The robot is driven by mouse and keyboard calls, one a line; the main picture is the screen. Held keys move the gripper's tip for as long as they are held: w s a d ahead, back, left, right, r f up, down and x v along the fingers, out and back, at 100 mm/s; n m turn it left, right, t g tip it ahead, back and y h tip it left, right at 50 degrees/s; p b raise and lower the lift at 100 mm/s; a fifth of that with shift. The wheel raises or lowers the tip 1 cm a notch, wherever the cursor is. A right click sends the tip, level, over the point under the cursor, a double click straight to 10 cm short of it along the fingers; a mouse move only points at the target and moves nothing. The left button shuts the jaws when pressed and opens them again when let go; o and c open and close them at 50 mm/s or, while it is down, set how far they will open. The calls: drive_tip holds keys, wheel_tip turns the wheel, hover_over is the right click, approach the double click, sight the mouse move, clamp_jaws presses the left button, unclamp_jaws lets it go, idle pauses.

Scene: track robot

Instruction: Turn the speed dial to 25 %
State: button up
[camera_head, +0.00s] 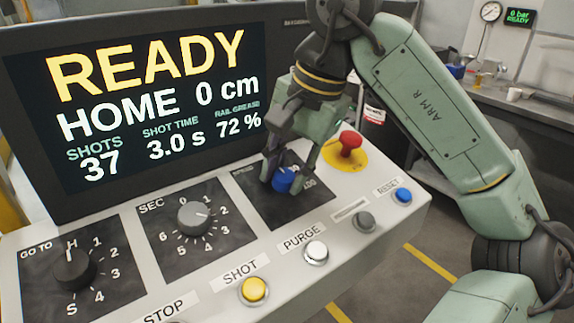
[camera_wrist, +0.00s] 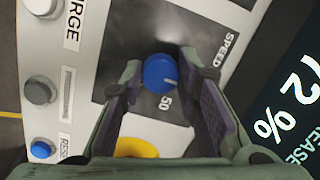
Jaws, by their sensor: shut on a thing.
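The speed dial is a blue round knob (camera_head: 283,181) on a dark square plate at the right of the console. In the wrist view the knob (camera_wrist: 157,74) has a pale pointer line running right and slightly down. A "50" stands just below the knob there, and "SPEED" is at the upper right. My gripper (camera_head: 287,172) reaches down over the plate with one finger on each side of the knob. In the wrist view my gripper (camera_wrist: 160,69) is shut on it. Most of the scale is hidden or too blurred to read.
A red mushroom button (camera_head: 349,143) on a yellow disc stands close behind my fingers. The grey SEC dial (camera_head: 194,215) and black GO TO dial (camera_head: 74,269) are to the left. Several push buttons line the front. The screen (camera_head: 150,110) rises behind, showing READY.

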idle(0.4)
drive_tip(key=o, duration=1.2)
drive_tip(key=shift+c, duration=0.2)
drive_tip(key=v, duration=1.2)
